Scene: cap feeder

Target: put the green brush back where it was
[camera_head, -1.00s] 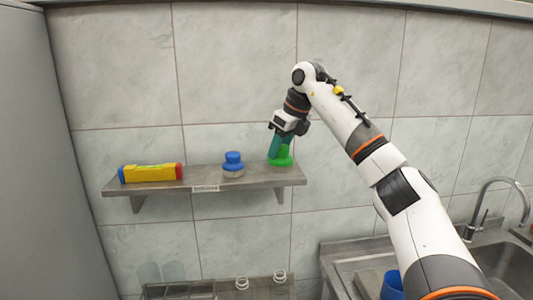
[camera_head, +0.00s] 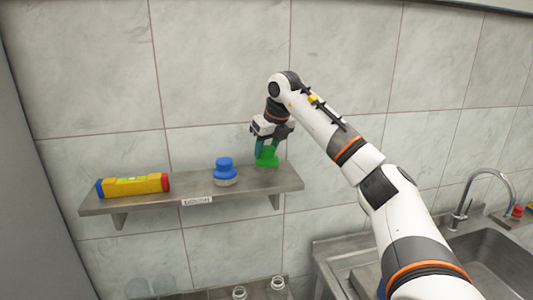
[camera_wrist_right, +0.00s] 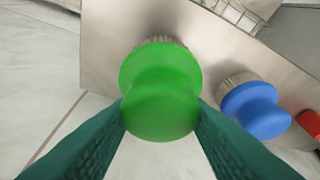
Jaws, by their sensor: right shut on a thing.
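The green brush (camera_head: 267,158) is at the right part of the wall shelf (camera_head: 150,201), close to the wall. My right gripper (camera_head: 266,147) is shut on it from above. In the right wrist view the green brush (camera_wrist_right: 160,88) sits between my two teal fingers (camera_wrist_right: 160,135), its pale bristles pointing at the shelf. I cannot tell whether the bristles touch the shelf or hang just above it. My left gripper is not in view.
A blue brush (camera_head: 225,172) stands on the shelf left of the green one. A yellow box (camera_head: 133,185) with red and blue ends lies at the left end. A sink (camera_head: 490,250) with a tap is at the right. Jars (camera_head: 239,293) stand below.

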